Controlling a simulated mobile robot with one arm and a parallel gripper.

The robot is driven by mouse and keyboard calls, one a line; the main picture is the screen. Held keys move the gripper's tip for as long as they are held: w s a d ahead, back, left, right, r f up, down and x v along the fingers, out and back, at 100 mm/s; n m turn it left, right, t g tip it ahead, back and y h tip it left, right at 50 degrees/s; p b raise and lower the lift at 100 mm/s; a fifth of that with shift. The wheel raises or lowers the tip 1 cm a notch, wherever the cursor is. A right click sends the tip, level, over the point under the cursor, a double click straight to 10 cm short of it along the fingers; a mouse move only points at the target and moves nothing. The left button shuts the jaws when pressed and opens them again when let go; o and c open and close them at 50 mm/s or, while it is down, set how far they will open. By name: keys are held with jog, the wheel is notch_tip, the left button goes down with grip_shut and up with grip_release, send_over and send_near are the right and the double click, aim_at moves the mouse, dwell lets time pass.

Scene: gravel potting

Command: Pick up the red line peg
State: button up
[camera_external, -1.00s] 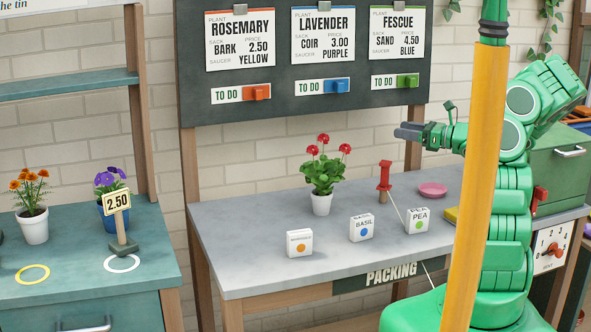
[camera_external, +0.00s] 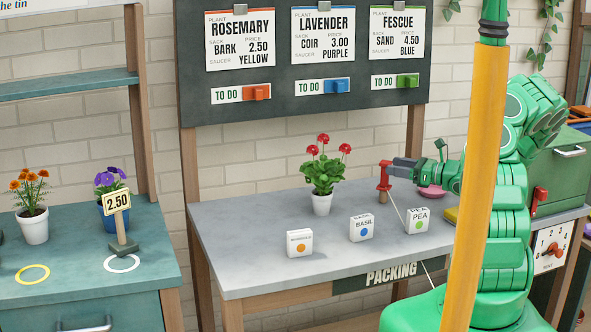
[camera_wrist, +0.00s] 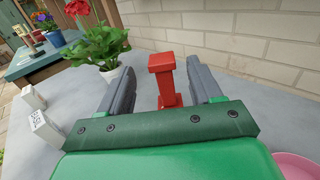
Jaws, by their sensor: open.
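The red line peg (camera_external: 384,177) stands upright on the grey packing table, with a white line running from it down to the front edge. In the wrist view the red peg (camera_wrist: 165,80) stands between the two grey fingers. My gripper (camera_external: 393,167) is at the height of the peg's upper part, reaching in from the right. In the wrist view my gripper (camera_wrist: 162,85) is open, with a finger on each side of the peg and gaps visible on both sides.
A potted red flower (camera_external: 322,175) stands left of the peg. Three small seed boxes, including BASIL (camera_external: 361,228) and PEA (camera_external: 418,221), stand along the front. A pink saucer (camera_external: 432,192) lies right of the peg, under my forearm. A brick wall (camera_wrist: 270,40) is behind.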

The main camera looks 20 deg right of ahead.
aim_at(376, 163)
jog(key=shift+x, duration=3.05)
jog(key=shift+w+d+r, duration=0.1)
grip_shut()
